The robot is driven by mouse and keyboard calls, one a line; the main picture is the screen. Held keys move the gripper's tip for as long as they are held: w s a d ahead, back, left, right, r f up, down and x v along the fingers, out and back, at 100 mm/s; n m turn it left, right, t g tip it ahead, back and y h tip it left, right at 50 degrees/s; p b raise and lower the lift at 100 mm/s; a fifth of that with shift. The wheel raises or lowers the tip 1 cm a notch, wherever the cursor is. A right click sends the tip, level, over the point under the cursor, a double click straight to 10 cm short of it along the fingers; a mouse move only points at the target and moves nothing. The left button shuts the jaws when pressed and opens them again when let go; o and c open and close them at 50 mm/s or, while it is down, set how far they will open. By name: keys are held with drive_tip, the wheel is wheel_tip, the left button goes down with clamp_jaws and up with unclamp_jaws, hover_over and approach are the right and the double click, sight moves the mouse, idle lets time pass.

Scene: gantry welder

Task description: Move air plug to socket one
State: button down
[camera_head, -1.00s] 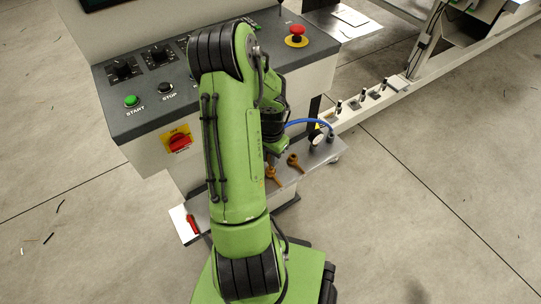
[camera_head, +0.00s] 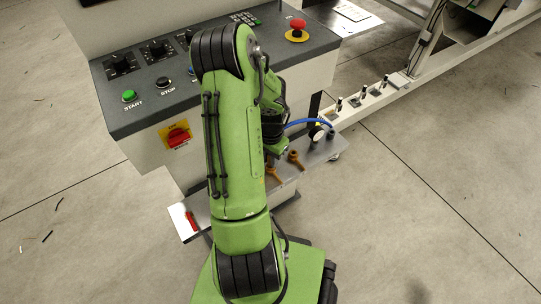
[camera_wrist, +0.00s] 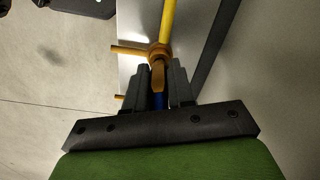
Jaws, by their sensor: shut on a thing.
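In the wrist view my gripper (camera_wrist: 160,82) is shut on what looks like the air plug, a brass-coloured piece (camera_wrist: 158,74) with blue (camera_wrist: 160,100) behind it between the fingers. Its tip meets or overlaps a brass-coloured fitting (camera_wrist: 158,49); I cannot tell whether it is seated. In the head view my arm hides most of the gripper and the plug. A blue hose (camera_head: 309,122) arches from behind my arm to the right end of the low grey shelf (camera_head: 317,158). Two brass-coloured fittings (camera_head: 296,160) show on this shelf. Socket one cannot be identified by any label.
A control console (camera_head: 140,75) with buttons, a red emergency stop (camera_head: 297,27) and a red rotary switch (camera_head: 177,137) stands behind my arm. A red-handled item (camera_head: 191,221) lies at the shelf's left end. A yellow pipe (camera_wrist: 167,18) rises past the fitting. Floor to the right is clear.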

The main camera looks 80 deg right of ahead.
drive_tip(key=shift+f, duration=0.15)
drive_tip(key=c, duration=0.9)
unclamp_jaws()
wheel_tip(320, 180, up, 16)
drive_tip(key=p, duration=0.6)
drive_tip(key=shift+f, duration=0.1)
drive_tip(key=shift+s, duration=0.1)
